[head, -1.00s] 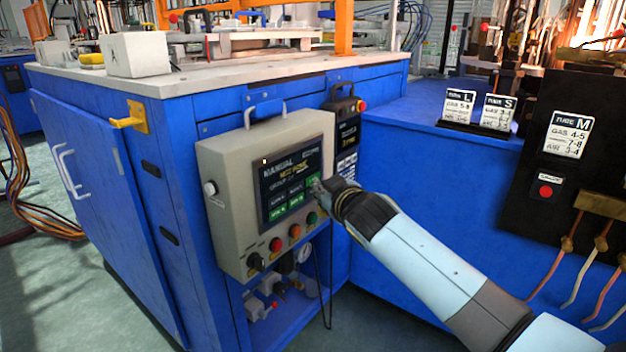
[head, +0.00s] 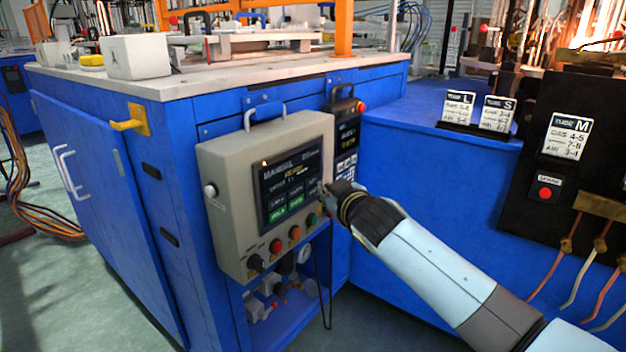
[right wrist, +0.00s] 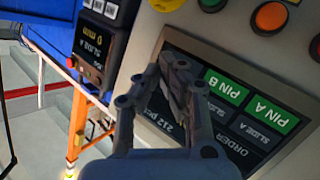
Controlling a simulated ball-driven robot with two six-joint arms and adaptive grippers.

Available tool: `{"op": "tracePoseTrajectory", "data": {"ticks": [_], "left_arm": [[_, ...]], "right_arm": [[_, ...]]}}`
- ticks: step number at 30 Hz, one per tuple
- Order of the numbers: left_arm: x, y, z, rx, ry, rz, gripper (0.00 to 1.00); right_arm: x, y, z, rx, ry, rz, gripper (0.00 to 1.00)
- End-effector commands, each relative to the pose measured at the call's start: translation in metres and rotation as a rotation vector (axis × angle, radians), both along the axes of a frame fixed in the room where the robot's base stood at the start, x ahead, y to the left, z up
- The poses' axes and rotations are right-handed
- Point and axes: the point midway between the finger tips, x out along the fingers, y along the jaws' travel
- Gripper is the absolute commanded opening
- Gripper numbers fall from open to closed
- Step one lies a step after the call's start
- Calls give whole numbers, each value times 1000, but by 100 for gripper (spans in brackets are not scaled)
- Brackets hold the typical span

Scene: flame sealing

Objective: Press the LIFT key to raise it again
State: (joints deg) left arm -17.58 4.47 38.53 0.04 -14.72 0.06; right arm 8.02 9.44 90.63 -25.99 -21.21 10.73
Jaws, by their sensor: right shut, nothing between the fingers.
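The grey control panel (head: 222,165) on the blue cabinet carries a dark touch screen (head: 287,178) headed MANUAL, with rows of keys. In the right wrist view the screen's green PIN A key (right wrist: 270,107) and PIN B key (right wrist: 226,87) can be read, with dark SLIDE keys beside them. I cannot read a LIFT label; my fingers cover part of the screen beyond PIN B. My right gripper (head: 322,190) is shut and empty, its tips at the screen's right edge; contact cannot be told. It also shows in the right wrist view (right wrist: 178,68). My left gripper is out of view.
Below the screen are a black knob (head: 255,263) and red, orange and green buttons (head: 294,232). A keypad unit (head: 346,135) hangs behind the panel. Tube cards (head: 459,106) stand on the blue ledge. A black board (head: 545,215) carries a red button at right.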

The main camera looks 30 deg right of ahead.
Motion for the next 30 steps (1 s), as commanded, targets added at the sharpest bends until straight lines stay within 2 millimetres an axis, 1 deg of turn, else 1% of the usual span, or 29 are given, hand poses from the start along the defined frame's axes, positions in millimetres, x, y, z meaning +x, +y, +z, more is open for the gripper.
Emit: {"op": "tracePoseTrajectory", "data": {"ticks": [8,11,15,24,30], "left_arm": [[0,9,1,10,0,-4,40],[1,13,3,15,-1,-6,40],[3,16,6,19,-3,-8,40],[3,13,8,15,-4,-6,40],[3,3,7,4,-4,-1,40]], "right_arm": [[-1,0,0,0,0,0,0],[-6,-3,0,-1,0,-1,0],[-19,-8,1,-3,0,0,0],[-43,-18,0,-1,0,0,0],[-46,-19,0,0,-1,0,0]]}}
